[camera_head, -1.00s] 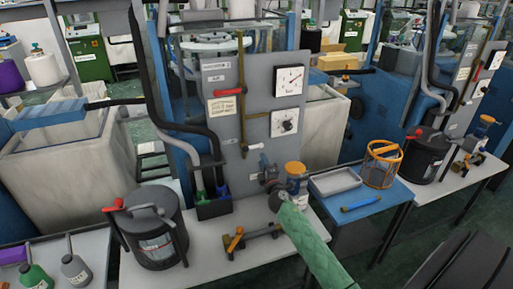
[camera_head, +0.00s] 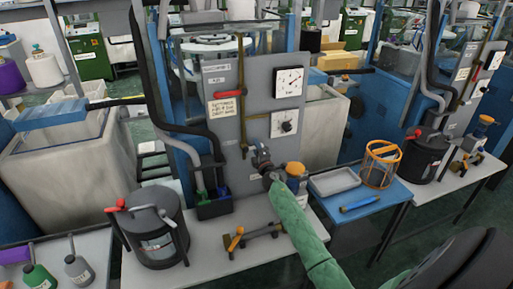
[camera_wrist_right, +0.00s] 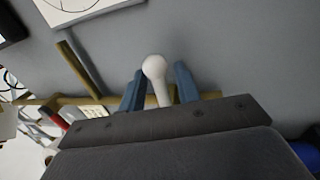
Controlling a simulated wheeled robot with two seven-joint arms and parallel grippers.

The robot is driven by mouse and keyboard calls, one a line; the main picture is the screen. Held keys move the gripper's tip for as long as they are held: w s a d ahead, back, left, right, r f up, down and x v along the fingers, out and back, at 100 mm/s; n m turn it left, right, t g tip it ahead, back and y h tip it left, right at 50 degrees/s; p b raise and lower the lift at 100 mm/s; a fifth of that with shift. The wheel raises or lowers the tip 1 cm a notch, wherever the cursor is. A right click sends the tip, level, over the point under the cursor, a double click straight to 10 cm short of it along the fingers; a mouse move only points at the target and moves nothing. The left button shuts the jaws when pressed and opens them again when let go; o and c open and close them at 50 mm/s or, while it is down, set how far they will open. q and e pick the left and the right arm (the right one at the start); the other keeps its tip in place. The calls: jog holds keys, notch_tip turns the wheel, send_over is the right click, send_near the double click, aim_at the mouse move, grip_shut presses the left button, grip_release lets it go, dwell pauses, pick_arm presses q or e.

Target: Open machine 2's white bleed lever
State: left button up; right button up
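The white bleed lever (camera_wrist_right: 155,68) has a round knob and a short stem and shows in the right wrist view. My right gripper (camera_wrist_right: 158,85) is open, with one blue finger on each side of the lever and a visible gap at the knob. In the head view my right gripper (camera_head: 259,155) is at the lower part of the grey panel (camera_head: 223,120), by the brass pipe, and hides most of the lever. The panel carries two white dials (camera_head: 289,82) and a red handle (camera_head: 230,93). My left gripper is not in view.
Below the panel stands a bench (camera_head: 215,262) with a dark lidded pot (camera_head: 152,235) and a bin of bottles (camera_head: 213,207). To the right, a blue table (camera_head: 392,196) holds a grey tray (camera_head: 334,181) and an orange-rimmed basket (camera_head: 381,165).

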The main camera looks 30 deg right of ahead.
grip_shut()
